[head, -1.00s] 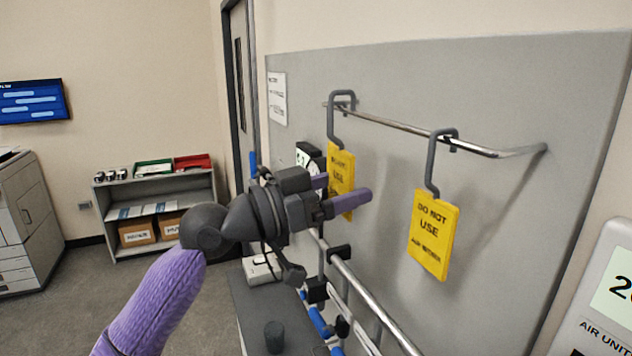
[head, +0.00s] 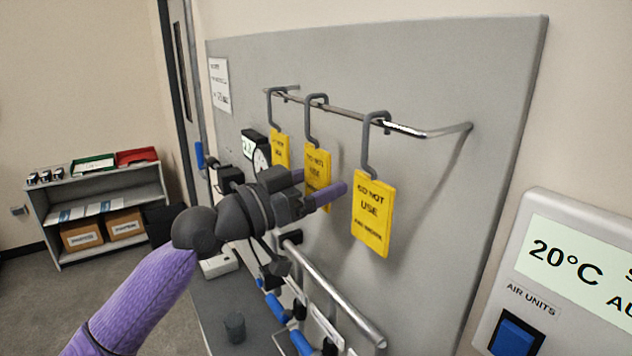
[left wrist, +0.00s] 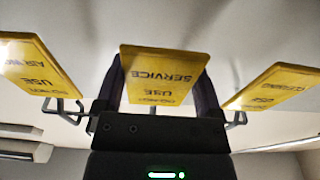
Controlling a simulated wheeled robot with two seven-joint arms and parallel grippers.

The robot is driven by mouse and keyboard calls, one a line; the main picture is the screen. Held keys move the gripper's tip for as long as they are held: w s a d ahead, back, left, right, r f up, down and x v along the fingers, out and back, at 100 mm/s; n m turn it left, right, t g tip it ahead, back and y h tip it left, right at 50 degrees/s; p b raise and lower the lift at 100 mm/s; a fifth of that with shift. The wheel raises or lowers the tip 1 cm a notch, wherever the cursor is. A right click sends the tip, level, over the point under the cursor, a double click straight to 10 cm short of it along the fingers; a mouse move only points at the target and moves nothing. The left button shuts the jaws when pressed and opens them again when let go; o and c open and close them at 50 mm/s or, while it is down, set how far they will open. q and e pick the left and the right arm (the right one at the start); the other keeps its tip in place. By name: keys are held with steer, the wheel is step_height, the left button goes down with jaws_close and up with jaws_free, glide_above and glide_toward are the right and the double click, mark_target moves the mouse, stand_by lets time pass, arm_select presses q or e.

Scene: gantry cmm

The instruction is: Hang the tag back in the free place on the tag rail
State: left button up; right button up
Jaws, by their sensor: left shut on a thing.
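My left gripper (head: 321,183) is shut on the middle yellow tag (head: 318,162), with one finger at each side edge. In the left wrist view this tag (left wrist: 158,75) reads "SERVICE" and stands upright between the fingers. Its grey hook (head: 312,118) reaches up to the metal tag rail (head: 345,113) and overlaps it; I cannot tell whether it bears on the bar. A second yellow tag (head: 280,148) hangs to the left, and a third, "DO NOT USE" (head: 373,215), hangs to the right. Both also flank the held tag in the left wrist view. My right gripper is out of view.
The rail stands out from a grey panel (head: 430,70). Below it are a second metal bar (head: 335,290) and blue-handled fittings (head: 275,308). An air-unit display (head: 565,270) stands at the right. A shelf with boxes (head: 95,205) is at the far left.

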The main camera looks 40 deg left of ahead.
arm_select(q)
steer(key=o, duration=0.7)
steer(key=shift+s, duration=0.1)
steer(key=b+v, duration=0.5)
steer(key=v, duration=0.5)
